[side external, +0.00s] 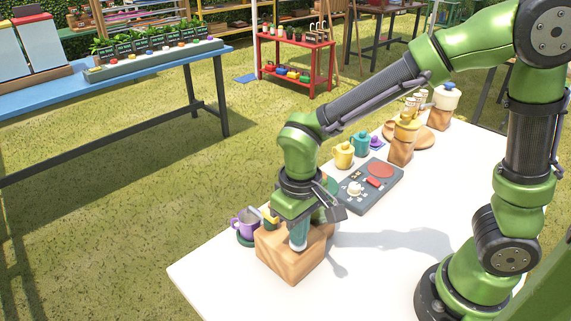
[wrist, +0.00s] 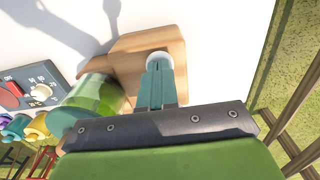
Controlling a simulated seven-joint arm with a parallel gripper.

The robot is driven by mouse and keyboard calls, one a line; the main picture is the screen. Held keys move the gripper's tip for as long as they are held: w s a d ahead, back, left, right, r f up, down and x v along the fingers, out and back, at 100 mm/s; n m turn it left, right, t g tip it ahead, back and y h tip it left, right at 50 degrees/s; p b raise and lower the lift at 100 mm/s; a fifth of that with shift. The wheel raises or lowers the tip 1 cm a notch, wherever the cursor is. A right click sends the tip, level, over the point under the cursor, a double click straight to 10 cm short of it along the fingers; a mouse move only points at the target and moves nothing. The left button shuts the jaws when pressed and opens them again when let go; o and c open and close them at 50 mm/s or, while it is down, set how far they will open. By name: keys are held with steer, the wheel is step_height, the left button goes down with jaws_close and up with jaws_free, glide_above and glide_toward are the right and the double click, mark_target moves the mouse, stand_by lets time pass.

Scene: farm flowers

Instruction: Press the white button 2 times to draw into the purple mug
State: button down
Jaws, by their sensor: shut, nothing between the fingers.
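A wooden block (side external: 290,262) stands at the front left of the white table. The white button (wrist: 158,56) is on the block, right at my fingertips; it also shows at their lower end in the side view (side external: 298,247). My gripper (side external: 298,240) points down over it with its teal fingers shut and empty. The fingertips touch the button or sit just above it; I cannot tell which. The purple mug (side external: 243,224) stands upright on a dark green round base left of the block, partly hidden. It does not show in the wrist view. A green see-through container (wrist: 98,95) is beside the fingers.
A grey control panel (side external: 350,203) with a white knob and red parts lies behind the block. Yellow (side external: 343,154) and teal (side external: 360,144) mugs stand farther back, near other wooden dispensers (side external: 401,151). The table's right front is clear.

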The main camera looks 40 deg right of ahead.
steer(key=shift+f, duration=0.45)
steer(key=shift+r, duration=1.25)
steer(key=shift+f, duration=0.15)
stand_by(1.9)
steer(key=shift+f, duration=1.05)
steer(key=shift+r, duration=1.2)
stand_by(1.8)
